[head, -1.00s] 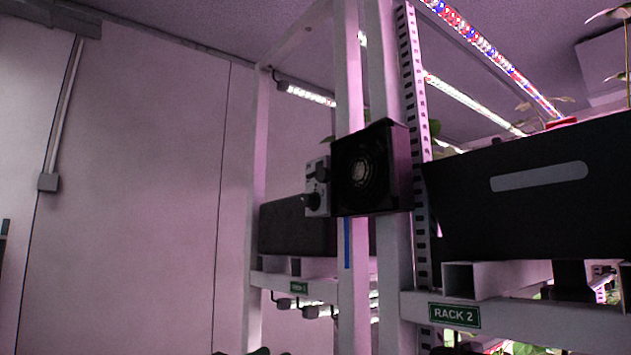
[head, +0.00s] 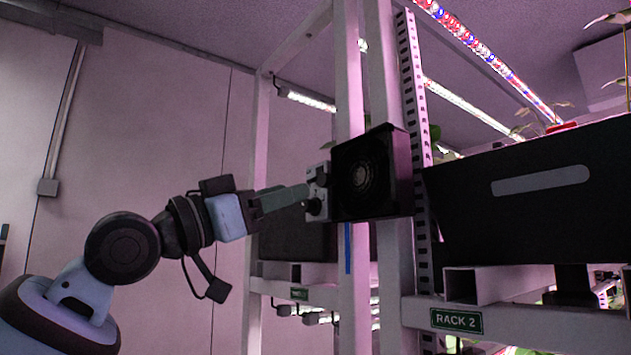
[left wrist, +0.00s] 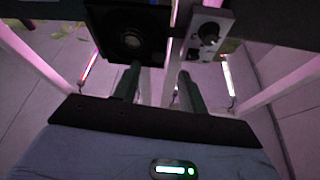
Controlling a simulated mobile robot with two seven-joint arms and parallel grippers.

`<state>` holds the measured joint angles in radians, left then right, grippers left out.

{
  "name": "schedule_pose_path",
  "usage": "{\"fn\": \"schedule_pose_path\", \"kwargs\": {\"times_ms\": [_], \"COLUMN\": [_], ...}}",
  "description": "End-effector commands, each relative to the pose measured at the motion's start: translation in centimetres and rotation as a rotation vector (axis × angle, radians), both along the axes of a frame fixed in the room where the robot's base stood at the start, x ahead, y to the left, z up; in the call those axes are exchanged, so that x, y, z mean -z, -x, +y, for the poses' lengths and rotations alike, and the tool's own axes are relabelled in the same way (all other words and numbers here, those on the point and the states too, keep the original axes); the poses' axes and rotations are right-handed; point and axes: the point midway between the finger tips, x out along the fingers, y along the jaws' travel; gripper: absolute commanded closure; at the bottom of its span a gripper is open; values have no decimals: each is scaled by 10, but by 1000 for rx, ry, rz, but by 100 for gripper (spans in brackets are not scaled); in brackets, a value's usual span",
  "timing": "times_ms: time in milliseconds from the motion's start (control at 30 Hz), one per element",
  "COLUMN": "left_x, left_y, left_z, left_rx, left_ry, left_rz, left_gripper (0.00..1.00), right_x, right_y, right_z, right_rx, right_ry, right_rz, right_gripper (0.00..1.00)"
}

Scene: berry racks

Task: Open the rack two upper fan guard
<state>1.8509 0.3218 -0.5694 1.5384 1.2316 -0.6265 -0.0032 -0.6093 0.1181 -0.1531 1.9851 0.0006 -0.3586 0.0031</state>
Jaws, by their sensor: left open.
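The upper fan of rack two is a square black box with a round fan guard (head: 360,175), mounted on the white post. The guard appears to lie flat in its frame. It also shows at upper left of centre in the left wrist view (left wrist: 131,41). A grey box with black knobs (head: 318,190) sits at the fan's left side, and at upper right in the wrist view (left wrist: 209,36). My left gripper (head: 304,193) is open, its fingertips close to the knob box; contact cannot be told. In the wrist view its fingers (left wrist: 157,82) are apart with nothing visible between them.
The RACK 2 label (head: 456,320) is on the lower beam. A large black panel (head: 530,220) fills the right side. The perforated post (head: 411,90) stands right of the fan.

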Motion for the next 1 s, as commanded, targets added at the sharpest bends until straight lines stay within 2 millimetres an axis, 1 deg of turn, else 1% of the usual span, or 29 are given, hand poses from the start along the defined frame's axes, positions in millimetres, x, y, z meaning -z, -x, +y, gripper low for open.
{"fn": "schedule_pose_path", "kwargs": {"times_ms": [33,100,267,400,600,867,1000], "left_x": [-7,-11,-19,-23,-25,-25,-25], "left_y": [-1,-6,-17,-25,-31,-31,-31], "left_z": [-7,-15,-33,-43,-50,-51,-50], "left_rx": [1,2,0,1,-2,-1,-1], "left_ry": [-1,1,-1,2,0,0,0], "left_rz": [-4,-4,-5,-3,-3,-2,-2], "left_gripper": [58,58,58,58,58,58,75], "right_x": [-4,-7,-12,-13,-13,-12,-12], "right_y": [-3,-6,-10,-10,-10,-8,-8], "right_z": [0,1,2,2,1,-1,-2], "right_rx": [2,4,7,8,7,2,-1], "right_ry": [-2,-3,-6,-6,-5,0,3], "right_rz": [-9,-16,-27,-29,-28,-25,-25], "right_gripper": [100,100,100,100,100,100,100]}}
